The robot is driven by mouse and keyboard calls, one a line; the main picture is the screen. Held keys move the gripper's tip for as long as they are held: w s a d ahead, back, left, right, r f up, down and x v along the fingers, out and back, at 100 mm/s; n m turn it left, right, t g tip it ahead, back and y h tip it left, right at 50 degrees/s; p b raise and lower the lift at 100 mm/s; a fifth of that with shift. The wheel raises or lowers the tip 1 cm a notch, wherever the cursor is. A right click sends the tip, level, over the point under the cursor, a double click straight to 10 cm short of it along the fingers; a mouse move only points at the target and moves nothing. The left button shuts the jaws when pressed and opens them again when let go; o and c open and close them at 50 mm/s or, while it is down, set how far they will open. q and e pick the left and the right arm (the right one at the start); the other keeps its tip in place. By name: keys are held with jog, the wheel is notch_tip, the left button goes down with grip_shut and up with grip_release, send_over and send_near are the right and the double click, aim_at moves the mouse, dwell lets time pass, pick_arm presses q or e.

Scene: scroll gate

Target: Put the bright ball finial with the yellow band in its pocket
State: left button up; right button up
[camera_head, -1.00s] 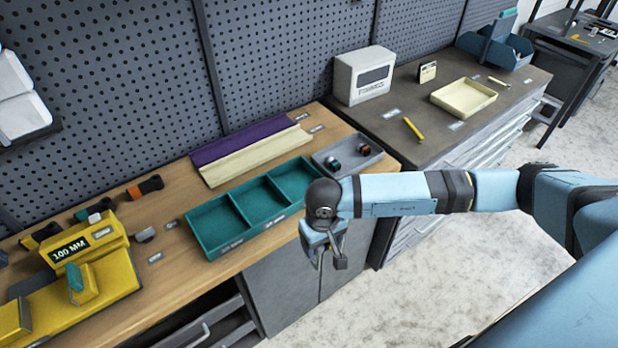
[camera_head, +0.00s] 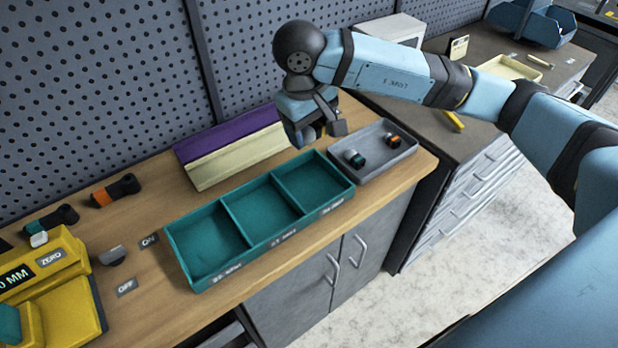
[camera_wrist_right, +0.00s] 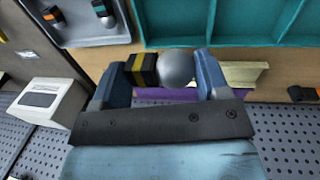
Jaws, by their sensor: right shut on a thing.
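My right gripper (camera_head: 318,130) is shut on the finial and holds it in the air above the back of the bench, near the grey tray. In the right wrist view the finial (camera_wrist_right: 172,68) has a bright silver ball and a black body with a yellow band. It lies crosswise between the two fingers. In the head view the finial is hard to make out behind the gripper. A teal tray (camera_head: 216,286) with three empty pockets stands on the bench; its front labels are too blurred to read surely. My left gripper is not in view.
The grey tray (camera_head: 376,175) holds a teal-banded and an orange-banded piece. A purple and cream strip (camera_head: 232,155) lies behind the teal tray. A yellow gauge block (camera_head: 50,290) stands at left. A pegboard wall (camera_head: 100,80) closes off the back.

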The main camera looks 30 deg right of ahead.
aim_at(312, 187)
notch_tip(312, 187, down, 15)
jog(key=shift+r+p, duration=0.2)
jog(key=shift+p, duration=0.2)
jog(key=shift+w, duration=0.1)
jog(key=shift+f, duration=0.1)
jog(key=o, duration=0.8)
jog(key=shift+f, duration=0.1)
jog(key=shift+o, duration=0.6)
